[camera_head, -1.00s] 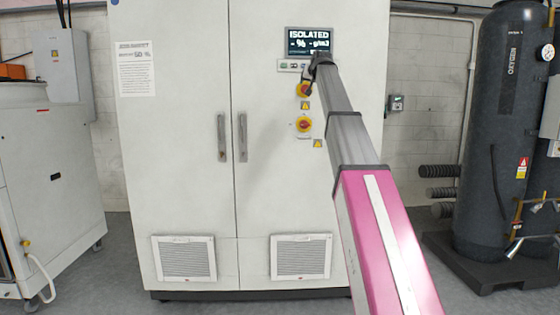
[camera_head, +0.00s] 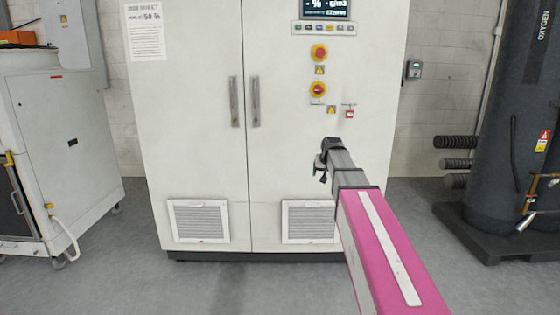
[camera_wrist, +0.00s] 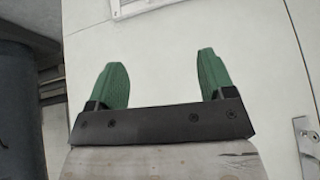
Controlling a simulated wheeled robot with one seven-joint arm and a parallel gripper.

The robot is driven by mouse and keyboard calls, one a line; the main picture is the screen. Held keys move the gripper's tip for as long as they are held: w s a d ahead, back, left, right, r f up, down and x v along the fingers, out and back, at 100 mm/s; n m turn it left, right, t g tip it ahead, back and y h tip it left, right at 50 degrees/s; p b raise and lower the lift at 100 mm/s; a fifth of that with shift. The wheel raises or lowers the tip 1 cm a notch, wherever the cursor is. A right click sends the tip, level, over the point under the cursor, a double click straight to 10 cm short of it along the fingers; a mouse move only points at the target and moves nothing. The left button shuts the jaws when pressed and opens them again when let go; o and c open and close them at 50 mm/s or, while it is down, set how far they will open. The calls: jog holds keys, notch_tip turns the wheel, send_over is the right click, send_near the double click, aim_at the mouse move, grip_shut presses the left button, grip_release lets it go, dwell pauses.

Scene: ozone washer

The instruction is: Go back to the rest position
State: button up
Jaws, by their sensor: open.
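My gripper (camera_wrist: 158,82) shows in the wrist view with its two green fingers apart and nothing between them. Behind the fingers is the white face of a cabinet. In the head view my gripper (camera_head: 321,170) is small and dark at the end of my grey and pink arm. It is in front of the white cabinet (camera_head: 195,130), below the red and yellow switches and above the right vent grille. I cannot tell how far it is from the cabinet face.
The cabinet carries a display (camera_head: 325,8), a red emergency button (camera_head: 319,53), a rotary switch (camera_head: 317,90) and door handles (camera_head: 234,102). A white machine (camera_head: 75,140) stands left, a dark tank (camera_head: 515,130) right. Grey floor (camera_head: 270,285) in front is clear.

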jog(key=s+f+g, duration=0.6)
jog(key=s+f, duration=2.1)
jog(key=s, duration=0.4)
jog(key=shift+s+f+n+h, duration=0.3)
jog(key=shift+s+f+n, duration=0.05)
jog(key=shift+n, duration=0.05)
jog(key=shift+a, duration=0.1)
dwell(1.3)
